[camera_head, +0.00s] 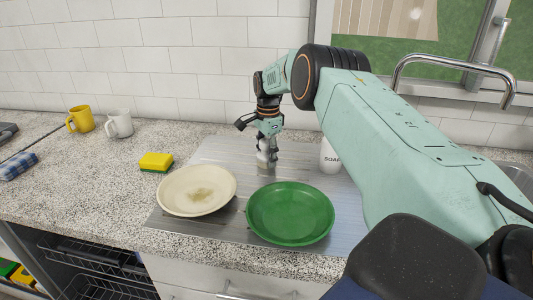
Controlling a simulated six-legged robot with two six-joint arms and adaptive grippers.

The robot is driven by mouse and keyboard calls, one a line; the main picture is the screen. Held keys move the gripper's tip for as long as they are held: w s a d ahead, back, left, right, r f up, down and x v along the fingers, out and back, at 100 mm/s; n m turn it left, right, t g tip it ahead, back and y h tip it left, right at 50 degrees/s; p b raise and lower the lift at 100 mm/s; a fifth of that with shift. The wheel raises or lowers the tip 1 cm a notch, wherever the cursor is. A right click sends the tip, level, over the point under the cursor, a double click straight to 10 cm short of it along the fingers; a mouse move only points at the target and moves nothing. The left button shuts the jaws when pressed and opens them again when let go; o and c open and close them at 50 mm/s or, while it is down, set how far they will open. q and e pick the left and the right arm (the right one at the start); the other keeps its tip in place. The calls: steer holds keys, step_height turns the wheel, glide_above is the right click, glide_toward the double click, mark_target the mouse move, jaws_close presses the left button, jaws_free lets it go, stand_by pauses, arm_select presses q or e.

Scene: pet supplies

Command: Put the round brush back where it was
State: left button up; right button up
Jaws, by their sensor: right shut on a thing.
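My right gripper (266,139) reaches in from the right and points down over the back of the metal drain sheet. It is shut on the round brush (266,157), a small pale, upright shape that shows below the fingers. The fingers hide the brush's upper part. Its lower end is at or just above the sheet; I cannot tell whether it touches. My left gripper is not in view.
A stained cream plate (178,201) and a green plate (290,232) lie in front on the drain sheet (215,155). A white soap container (329,160) stands right of the gripper, partly behind my arm. A yellow-green sponge (156,162), yellow mug (81,120) and white mug (119,124) are left.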

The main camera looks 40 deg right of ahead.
steer(key=o, duration=0.9)
steer(key=shift+f, duration=0.1)
steer(key=shift+c, duration=0.2)
steer(key=o, duration=0.4)
steer(key=shift+w+d+f, duration=0.1)
steer(key=shift+w+d, duration=0.05)
step_height(320, 180, up, 11)
steer(key=shift+r+p, duration=0.1)
steer(key=shift+p, duration=0.4)
steer(key=shift+d+r, duration=0.1)
steer(key=shift+r, duration=0.65)
